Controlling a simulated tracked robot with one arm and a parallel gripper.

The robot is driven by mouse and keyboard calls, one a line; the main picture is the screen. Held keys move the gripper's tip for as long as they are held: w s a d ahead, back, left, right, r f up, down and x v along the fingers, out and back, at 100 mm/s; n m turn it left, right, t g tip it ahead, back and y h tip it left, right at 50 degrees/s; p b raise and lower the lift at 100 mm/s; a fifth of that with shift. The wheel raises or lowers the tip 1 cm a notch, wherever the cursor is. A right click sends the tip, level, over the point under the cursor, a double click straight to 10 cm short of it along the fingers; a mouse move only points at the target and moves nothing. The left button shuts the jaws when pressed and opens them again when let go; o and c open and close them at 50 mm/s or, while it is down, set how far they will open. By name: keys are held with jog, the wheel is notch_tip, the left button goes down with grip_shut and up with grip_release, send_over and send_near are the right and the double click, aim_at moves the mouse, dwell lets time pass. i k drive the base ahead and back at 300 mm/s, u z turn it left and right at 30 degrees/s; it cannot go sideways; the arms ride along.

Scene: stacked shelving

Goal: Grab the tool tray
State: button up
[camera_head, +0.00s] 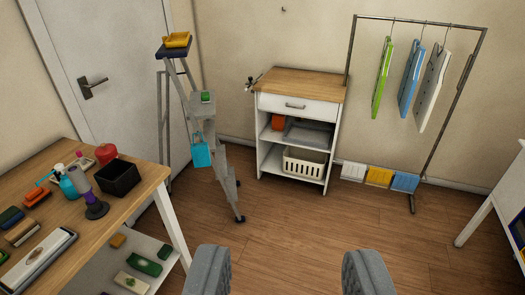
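My gripper (287,272) shows at the bottom edge, its two grey fingers wide apart with only floor between them. It is open and empty, far from the furniture. I cannot tell for sure which thing is the tool tray. A yellow tray-like object (177,40) sits on the dark top of the stepladder (222,168). A grey tray (308,134) lies on the middle shelf of the white cabinet (334,150), beside an orange item (278,121). An open black box (118,178) stands on the wooden table at the left.
The wooden table (146,180) holds bottles and several small items. A cream basket (303,164) sits low in the cabinet. A clothes rack (462,90) stands right of it, with three coloured boxes on its base. A white table (490,218) is at the right edge. The middle floor (300,225) is clear.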

aim_at(176, 40)
jog(key=i, duration=1.35)
jog(key=u, duration=0.65)
jog(key=i, duration=1.35)
jog(key=u, duration=0.95)
jog(key=i, duration=0.6)
jog(key=u, duration=0.3)
